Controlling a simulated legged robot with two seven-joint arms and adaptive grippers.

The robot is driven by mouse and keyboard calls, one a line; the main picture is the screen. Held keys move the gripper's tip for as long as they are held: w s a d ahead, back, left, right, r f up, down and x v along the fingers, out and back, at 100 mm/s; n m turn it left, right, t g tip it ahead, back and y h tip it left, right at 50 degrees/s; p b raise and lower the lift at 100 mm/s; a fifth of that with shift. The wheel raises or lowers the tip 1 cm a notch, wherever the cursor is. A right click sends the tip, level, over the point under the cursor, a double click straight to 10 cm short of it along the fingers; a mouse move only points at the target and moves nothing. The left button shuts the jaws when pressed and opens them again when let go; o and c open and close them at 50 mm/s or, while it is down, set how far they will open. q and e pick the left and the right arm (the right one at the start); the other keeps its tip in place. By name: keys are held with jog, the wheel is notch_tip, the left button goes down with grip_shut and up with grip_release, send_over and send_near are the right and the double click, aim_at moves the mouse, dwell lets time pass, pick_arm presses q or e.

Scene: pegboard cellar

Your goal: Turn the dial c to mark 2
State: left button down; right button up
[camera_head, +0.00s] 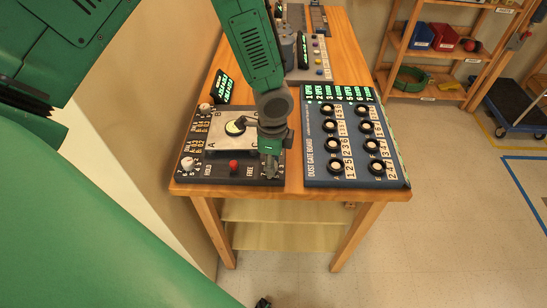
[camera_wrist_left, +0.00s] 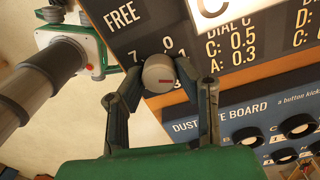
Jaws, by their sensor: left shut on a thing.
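Dial c (camera_wrist_left: 160,73) is a round pale grey knob with a short red line on its face, on the dark control panel (camera_head: 222,172). In the wrist view the printed marks 7, 0 and 1 show around its upper side, and the rest are hidden by the knob and fingers. I cannot tell which mark the red line meets. My left gripper (camera_wrist_left: 163,83) is shut on the knob, one finger on each side. In the head view the left gripper (camera_head: 269,165) points down at the panel's front right corner and hides the dial. My right gripper is not in view.
A red knob (camera_head: 233,165) sits between HOLD and FREE, left of the gripper. Another white dial (camera_head: 187,162) is at the panel's front left. The dust gate board (camera_head: 345,177) with several round buttons lies close to the right. The wooden table's front edge (camera_head: 290,192) is near.

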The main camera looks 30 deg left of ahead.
pick_arm(q)
jog(key=shift+w+r+m+p, duration=0.15)
jog(key=shift+w+m+p, duration=0.15)
jog(key=shift+m, duration=0.4)
jog(key=c, duration=1.3)
grip_release()
jog(key=shift+c, duration=0.2)
jog(key=shift+o, duration=0.7)
jog(key=shift+s+a, duration=0.1)
jog(key=shift+s, duration=0.05)
notch_tip(320, 180, up, 12)
jog(key=shift+a, duration=0.1)
